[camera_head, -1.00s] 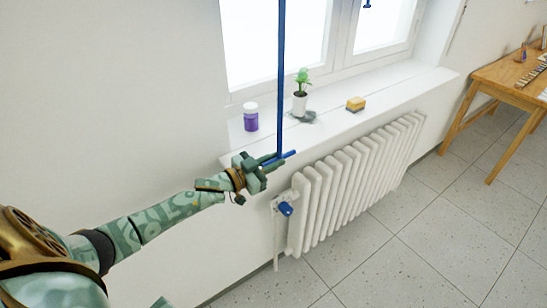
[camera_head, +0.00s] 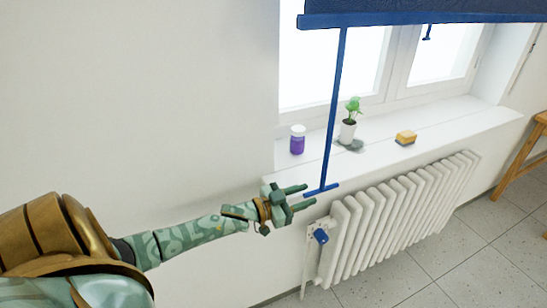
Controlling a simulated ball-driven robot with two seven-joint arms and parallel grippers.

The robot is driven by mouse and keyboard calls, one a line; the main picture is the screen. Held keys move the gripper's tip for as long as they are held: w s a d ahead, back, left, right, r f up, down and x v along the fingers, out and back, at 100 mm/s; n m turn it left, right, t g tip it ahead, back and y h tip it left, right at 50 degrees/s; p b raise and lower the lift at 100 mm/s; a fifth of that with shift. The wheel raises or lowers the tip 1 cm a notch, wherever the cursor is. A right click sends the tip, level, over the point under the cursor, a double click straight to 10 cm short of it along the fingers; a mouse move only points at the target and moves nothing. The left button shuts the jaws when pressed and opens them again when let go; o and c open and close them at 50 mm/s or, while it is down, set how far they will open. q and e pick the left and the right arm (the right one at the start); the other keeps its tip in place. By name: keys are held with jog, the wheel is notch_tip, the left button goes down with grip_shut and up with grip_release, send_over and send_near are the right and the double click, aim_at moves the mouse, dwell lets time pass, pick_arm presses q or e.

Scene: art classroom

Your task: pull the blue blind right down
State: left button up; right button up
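The blue blind (camera_head: 440,10) hangs at the top of the window, with its bottom rail (camera_head: 400,18) above most of the visible glass. A blue pull rod (camera_head: 336,95) hangs from the rail and ends in a short crossbar (camera_head: 325,189) in front of the sill. My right gripper is out of view.
On the white sill (camera_head: 468,116) stand a purple jar (camera_head: 297,141), a potted plant (camera_head: 348,130) and a yellow sponge (camera_head: 405,137). A white radiator (camera_head: 400,215) with a blue valve knob (camera_head: 320,236) is below. A wooden table (camera_head: 522,155) is at the right edge.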

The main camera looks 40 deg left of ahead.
pick_arm(q)
jog(key=p+v, duration=0.1)
jog(key=v, duration=1.1)
jog(key=shift+s, duration=0.2)
jog(key=s+d+r+y+p, duration=0.1)
jog(key=d+r+y, duration=0.3)
jog(key=d+y, duration=0.1)
jog(key=w+f+m+b, duration=0.1)
jog(key=w+m, duration=0.1)
jog(key=w, duration=0.3)
jog(key=w+f+m+b, duration=0.1)
jog(key=w+f, duration=0.1)
jog(key=w, duration=0.3)
jog(key=w+d+f+m+g+b, duration=0.1)
jog(key=w+m, duration=0.1)
jog(key=w, duration=0.3)
jog(key=shift+w+f+m+y, duration=0.2)
jog(key=shift+w+m+y, duration=0.1)
jog(key=shift+w+y, duration=0.1)
jog(key=shift+a, duration=0.1)
grip_shut()
